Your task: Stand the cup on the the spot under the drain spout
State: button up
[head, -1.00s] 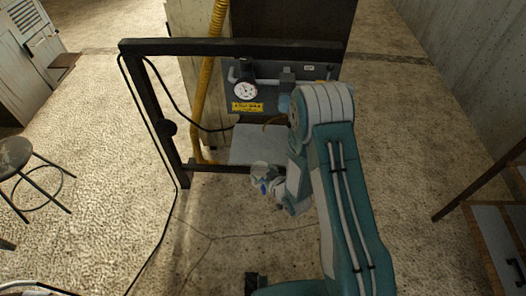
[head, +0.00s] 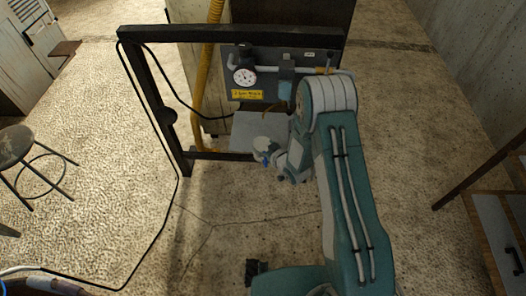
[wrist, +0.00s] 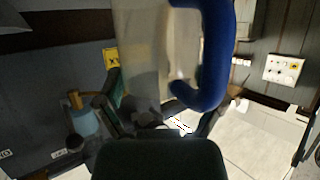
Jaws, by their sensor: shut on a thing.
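The pale cup (head: 266,144) with a blue handle is held in my gripper (head: 274,157). In the head view it overlaps the front part of the light grey shelf plate (head: 248,124) below the panel; I cannot tell whether it touches. In the wrist view the cup (wrist: 145,50) and its blue handle (wrist: 217,55) fill the upper middle, with the gripper fingers (wrist: 165,112) around its near side. A light-blue fitting with a brass end (wrist: 80,115) is left of the cup. My arm partly hides the spout area, and I cannot make out a marked spot.
A dark rack frame (head: 150,95) surrounds the panel, with its top bar (head: 230,34) above and a low rail below the plate. The panel carries a gauge (head: 245,76) and a yellow label (head: 247,95). A yellow hose (head: 205,75) hangs left. A stool (head: 18,150) stands far left.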

aim_at(263, 139)
jog(key=shift+w+a+f, duration=0.1)
jog(key=shift+w, duration=0.85)
jog(key=shift+w+a+f, duration=0.1)
jog(key=shift+w, duration=0.8)
jog(key=shift+w+d+f, duration=0.1)
jog(key=shift+w+d, duration=0.05)
jog(key=shift+w, duration=1.4)
jog(key=shift+w+d+f, duration=0.1)
jog(key=shift+w, duration=1.4)
jog(key=shift+f, duration=0.45)
jog(key=o, duration=0.8)
jog(key=shift+o, duration=0.2)
jog(key=v, duration=1.2)
jog(key=shift+w, duration=0.1)
